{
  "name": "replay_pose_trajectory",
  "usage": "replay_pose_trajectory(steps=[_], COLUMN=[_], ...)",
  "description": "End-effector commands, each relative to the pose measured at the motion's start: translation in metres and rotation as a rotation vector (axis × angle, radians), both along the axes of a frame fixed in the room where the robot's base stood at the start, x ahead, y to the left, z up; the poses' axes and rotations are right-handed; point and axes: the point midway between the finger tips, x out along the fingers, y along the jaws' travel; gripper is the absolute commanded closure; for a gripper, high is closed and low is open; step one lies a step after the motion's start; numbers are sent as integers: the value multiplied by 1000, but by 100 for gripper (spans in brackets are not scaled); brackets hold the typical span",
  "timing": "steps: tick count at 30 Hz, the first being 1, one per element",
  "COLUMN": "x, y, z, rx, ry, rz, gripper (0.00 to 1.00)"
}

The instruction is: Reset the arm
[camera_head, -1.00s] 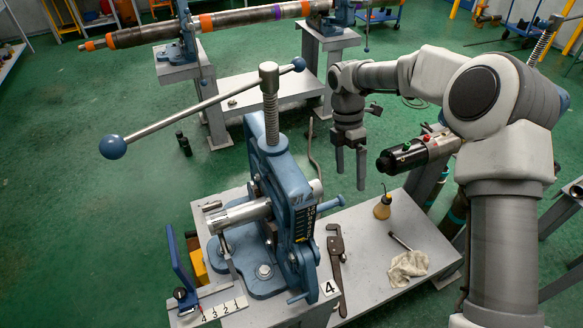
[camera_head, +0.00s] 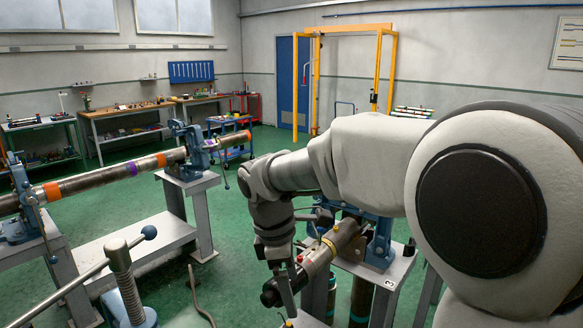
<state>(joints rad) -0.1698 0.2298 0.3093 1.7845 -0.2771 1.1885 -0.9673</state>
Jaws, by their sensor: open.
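My arm reaches in from the right and bends down to my gripper (camera_head: 287,298), which points downward and holds nothing that I can see. Its jaws are open; the fingers are narrow and partly lost against the background. They overlap the black end of a short pipe-like tool (camera_head: 320,256) in the picture; whether they touch it I cannot tell. That tool has yellow and red marks and sits at a blue vise (camera_head: 380,243) on a grey stand. In the front left, the screw and handle of a nearer blue vise (camera_head: 126,285) show; its lower part is out of view.
A long pipe (camera_head: 105,180) with orange and purple bands lies across two blue vises on grey stands at left. Workbenches (camera_head: 125,125), a blue door (camera_head: 292,85) and a yellow frame (camera_head: 355,28) stand at the back. Green floor lies open in the middle distance.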

Motion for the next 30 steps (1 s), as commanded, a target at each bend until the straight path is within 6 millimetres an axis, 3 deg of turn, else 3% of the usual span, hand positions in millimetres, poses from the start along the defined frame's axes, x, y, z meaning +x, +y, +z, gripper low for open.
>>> replay_pose_trajectory(steps=[6,13,21,30], x=[-34,-74,-123,-169], y=[-42,-80,-116,-138], z=[33,53,62,55], rx=[57,150,303,499], ry=[-133,-259,-385,-471], rz=[-303,-625,-1007,-1368], gripper=[0,0,0,0])
